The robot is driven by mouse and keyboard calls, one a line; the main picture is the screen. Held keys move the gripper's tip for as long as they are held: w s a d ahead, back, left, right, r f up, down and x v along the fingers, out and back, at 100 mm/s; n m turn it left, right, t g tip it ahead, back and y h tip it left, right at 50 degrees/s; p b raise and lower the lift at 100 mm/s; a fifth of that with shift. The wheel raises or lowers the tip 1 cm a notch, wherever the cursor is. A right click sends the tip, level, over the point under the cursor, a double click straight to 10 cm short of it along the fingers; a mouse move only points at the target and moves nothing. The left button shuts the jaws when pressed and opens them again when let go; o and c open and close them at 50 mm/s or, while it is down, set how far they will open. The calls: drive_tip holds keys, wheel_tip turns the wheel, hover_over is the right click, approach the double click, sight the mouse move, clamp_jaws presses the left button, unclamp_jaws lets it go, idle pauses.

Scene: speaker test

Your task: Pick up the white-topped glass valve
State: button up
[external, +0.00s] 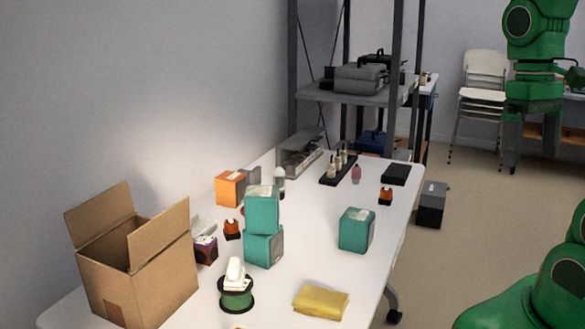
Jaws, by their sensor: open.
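A small upright piece with a pale top and a darker lower part (279,180) stands on the white table, behind the stacked teal boxes. It looks like the white-topped glass valve, but it is too small to be sure. My gripper (532,152) hangs at the upper right, fingers pointing down, apart and empty. It is well to the right of the table, far from the valve.
On the white table (325,225) are an open cardboard box (150,265), stacked teal boxes (262,212), another teal box (356,230), a yellow cloth-like packet (321,301), a green spool (236,299) and a black tray of small bottles (338,168). A shelf rack (360,95) stands behind.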

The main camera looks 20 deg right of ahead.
drive_tip(key=c, duration=0.6)
drive_tip(key=shift+w, duration=0.1)
drive_tip(key=n+t+y, duration=0.2)
drive_tip(key=n+t, duration=0.1)
drive_tip(key=t, duration=0.9)
hover_over(283, 174)
drive_tip(key=s+d, duration=0.8)
drive_tip(key=s, duration=0.3)
wheel_tip(283, 174, down, 19)
drive_tip(key=shift+w+a+f+t+y, duration=0.4)
drive_tip(key=shift+w+a+f, duration=1.05)
drive_tip(key=shift+w, duration=0.7)
drive_tip(key=shift+w+a+f+t+y, duration=0.25)
drive_tip(key=shift+w+a+f+t, duration=0.3)
drive_tip(key=shift+w+a+f, duration=1.2)
drive_tip(key=shift+w+a+f+t+y, duration=0.4)
drive_tip(key=shift+w+a+f, duration=0.7)
drive_tip(key=shift+w, duration=1.4)
